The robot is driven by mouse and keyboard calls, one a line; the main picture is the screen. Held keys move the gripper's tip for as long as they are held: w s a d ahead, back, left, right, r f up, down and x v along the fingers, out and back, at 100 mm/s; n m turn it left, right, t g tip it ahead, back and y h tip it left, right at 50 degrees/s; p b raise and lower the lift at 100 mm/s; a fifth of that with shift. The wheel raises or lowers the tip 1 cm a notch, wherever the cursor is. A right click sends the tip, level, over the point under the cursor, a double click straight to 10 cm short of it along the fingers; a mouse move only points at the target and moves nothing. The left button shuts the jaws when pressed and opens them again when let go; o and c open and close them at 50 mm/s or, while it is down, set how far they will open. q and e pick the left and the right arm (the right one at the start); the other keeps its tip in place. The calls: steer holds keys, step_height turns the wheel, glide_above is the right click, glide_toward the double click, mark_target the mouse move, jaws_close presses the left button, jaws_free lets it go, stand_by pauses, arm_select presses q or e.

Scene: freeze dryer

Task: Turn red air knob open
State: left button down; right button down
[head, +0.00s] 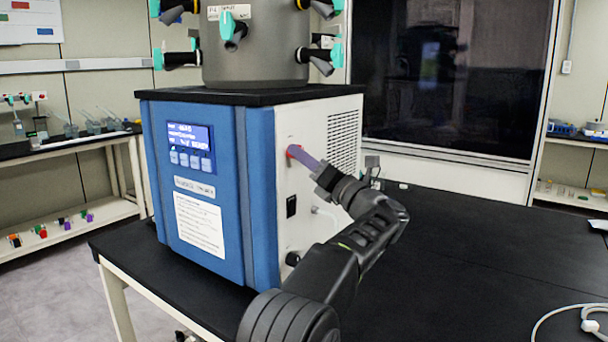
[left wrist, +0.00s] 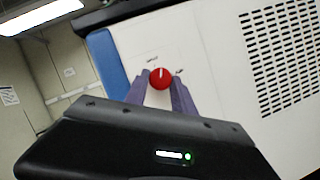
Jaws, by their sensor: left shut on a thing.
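The red air knob (left wrist: 160,78) is on the white side panel of the freeze dryer (head: 203,190). In the left wrist view it is round with a white pointer line, which points nearly straight up in that picture. In the head view only a bit of the red knob (head: 294,151) shows past the fingers. My left gripper (head: 303,156) reaches the panel, and its purple fingers are shut on the knob; they lie on either side of it in the left wrist view (left wrist: 161,88). My right gripper is in neither view.
The freeze dryer stands on a black table (head: 460,240) with clear room to its right. A grey drum (head: 255,50) with several teal-handled valves sits on top. A black switch (head: 291,206) is below the knob. A white cable (head: 560,312) lies at the lower right.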

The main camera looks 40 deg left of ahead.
arm_select(q)
steer(key=shift+s+r+m+t+h+p, duration=0.25)
steer(key=shift+m+h+p, duration=0.7)
steer(key=shift+m+p, duration=1.55)
steer(key=shift+w+r+m+t+h+p, duration=0.1)
steer(key=shift+m+t+h+p, duration=0.55)
steer(key=shift+m+p, duration=1.9)
steer(key=shift+s+r+m+h+p, duration=0.15)
steer(key=shift+m+h+p, duration=1.05)
steer(key=shift+m+p, duration=1.3)
steer(key=shift+w, duration=0.1)
steer(key=c, duration=1.1)
jaws_free()
steer(key=shift+o, duration=0.2)
steer(key=b+v, duration=0.2)
steer(key=v, duration=0.6)
